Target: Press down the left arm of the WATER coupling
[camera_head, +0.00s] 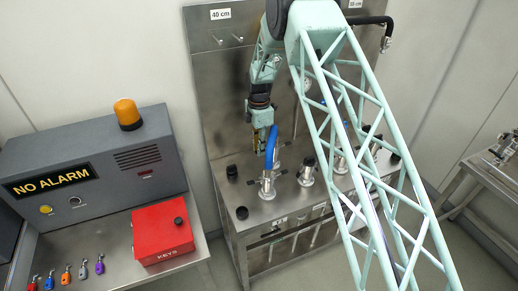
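A silver coupling (267,188) with a blue hose (271,147) rising from it stands at the left of the steel bench's row of couplings. Short side arms seem to show on it. Two more couplings, one with a black top (307,174) and one farther right (341,163), stand beside it. Labels on the bench front are too small to read, so I cannot tell which coupling is WATER. My gripper (259,149) points down above the left coupling, close beside the blue hose. Its fingers are small and partly hidden; contact is unclear.
The steel bench (228,191) has black knobs (242,213) at its left and a tall back panel (222,75) with hooks. My lattice arm link hides its right part.

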